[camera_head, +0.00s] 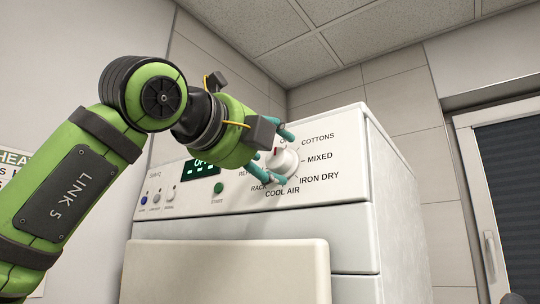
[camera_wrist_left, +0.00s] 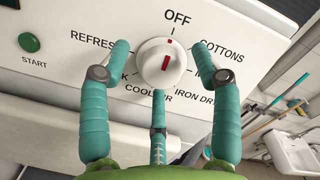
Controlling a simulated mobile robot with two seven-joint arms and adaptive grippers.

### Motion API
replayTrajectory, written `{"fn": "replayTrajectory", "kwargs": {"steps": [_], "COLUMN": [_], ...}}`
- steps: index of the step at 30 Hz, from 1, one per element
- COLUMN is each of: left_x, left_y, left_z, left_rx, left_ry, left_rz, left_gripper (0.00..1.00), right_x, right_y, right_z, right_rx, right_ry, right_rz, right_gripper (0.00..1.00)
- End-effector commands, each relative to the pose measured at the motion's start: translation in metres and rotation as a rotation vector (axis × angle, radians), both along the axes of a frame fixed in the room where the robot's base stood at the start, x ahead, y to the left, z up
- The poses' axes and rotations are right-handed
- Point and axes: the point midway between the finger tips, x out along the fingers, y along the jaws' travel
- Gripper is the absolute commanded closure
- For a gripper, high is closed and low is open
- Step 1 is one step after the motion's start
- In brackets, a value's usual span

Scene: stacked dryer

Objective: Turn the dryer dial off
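The white round dial (camera_head: 287,161) is on the dryer's (camera_head: 230,222) sloped front panel, ringed by printed labels. My left gripper (camera_head: 281,158) has three teal fingers spread around the dial. In the wrist view, my left gripper (camera_wrist_left: 161,60) has one finger on each side and one below, with visible gaps at the sides. Contact of the lower finger is unclear.
A green START button (camera_head: 217,188), a display (camera_head: 202,163) and small buttons (camera_head: 157,198) sit left of the dial. A pale panel (camera_head: 225,270) stands out below. A dark door (camera_head: 505,205) is at the right. The wrist view shows a sink (camera_wrist_left: 293,153).

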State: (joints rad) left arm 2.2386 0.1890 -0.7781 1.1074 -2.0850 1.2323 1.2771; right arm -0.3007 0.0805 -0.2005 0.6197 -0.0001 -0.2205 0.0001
Motion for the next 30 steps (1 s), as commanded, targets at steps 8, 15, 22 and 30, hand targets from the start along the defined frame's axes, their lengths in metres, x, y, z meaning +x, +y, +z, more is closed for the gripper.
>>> {"fn": "replayTrajectory", "kwargs": {"steps": [8,15,22,30], "left_x": [-0.004,-0.039,-0.079,-0.100], "left_y": [0.001,0.024,0.050,0.063], "left_z": [-0.002,-0.002,-0.002,-0.003], "left_rx": [0.005,0.003,0.002,0.002], "left_ry": [0.003,-0.002,0.000,0.003], "left_rz": [-0.002,-0.001,-0.001,-0.001], "left_gripper": [0.37,0.37,0.37,0.37], "right_x": [-0.001,0.000,0.001,0.001], "right_y": [-0.002,0.000,0.000,0.000], "right_z": [-0.001,-0.001,-0.001,-0.001], "right_rx": [-0.002,-0.001,0.000,0.001], "right_ry": [0.001,-0.001,-0.001,-0.002], "right_rz": [0.001,0.000,-0.001,-0.001], "right_gripper": [1.00,1.00,1.00,1.00]}}
